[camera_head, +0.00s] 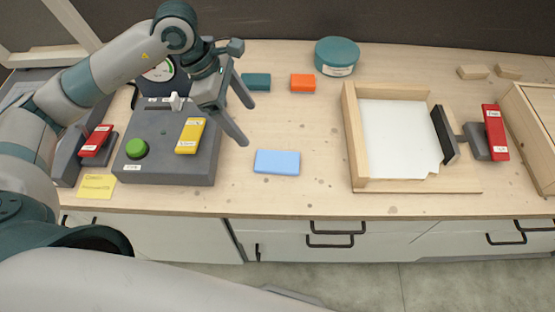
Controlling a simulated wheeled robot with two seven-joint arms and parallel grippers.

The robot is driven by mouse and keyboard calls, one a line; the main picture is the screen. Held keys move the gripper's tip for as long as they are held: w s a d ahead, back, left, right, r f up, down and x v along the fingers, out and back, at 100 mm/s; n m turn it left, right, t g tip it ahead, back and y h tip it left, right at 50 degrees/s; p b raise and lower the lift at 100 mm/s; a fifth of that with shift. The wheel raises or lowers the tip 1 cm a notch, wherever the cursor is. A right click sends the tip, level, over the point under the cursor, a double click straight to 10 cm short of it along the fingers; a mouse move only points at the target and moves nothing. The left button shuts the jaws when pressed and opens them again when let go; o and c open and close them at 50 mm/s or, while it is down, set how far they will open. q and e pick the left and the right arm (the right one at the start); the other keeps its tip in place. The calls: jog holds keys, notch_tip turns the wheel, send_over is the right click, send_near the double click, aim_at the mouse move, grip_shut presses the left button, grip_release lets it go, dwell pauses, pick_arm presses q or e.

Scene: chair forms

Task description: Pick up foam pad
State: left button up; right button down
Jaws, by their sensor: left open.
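A light blue rectangular pad (277,162), which looks like the foam pad, lies flat on the wooden worktop near its front edge. Its whole top shows. My left gripper (245,124) is open and empty, with its two fingers pointing down and to the right. In the picture its fingertips are above and to the left of the light blue pad, apart from it. My right gripper is not in view.
A grey machine with a green button (136,148) and yellow block (190,136) stands left of the pad. Teal (256,81) and orange (303,83) blocks and a round teal tin (337,57) lie behind. A wooden-framed tray (356,150) stands right. Worktop around the pad is clear.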

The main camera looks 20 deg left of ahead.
pick_arm(q)
jog(key=p, duration=0.4)
send_near(276, 161)
jog(key=shift+x, duration=0.85)
jog(key=shift+w+f, duration=0.15)
jog(key=shift+f, duration=0.3)
jog(key=shift+p+x, duration=0.75)
jog(key=shift+p, duration=0.2)
jog(key=x, duration=0.1)
jog(key=p+x, duration=0.1)
jog(key=x, duration=0.1)
jog(key=shift+d+r, duration=0.1)
jog(key=shift+d, duration=0.15)
jog(key=shift+f, duration=0.35)
jog(key=shift+c, duration=0.7)
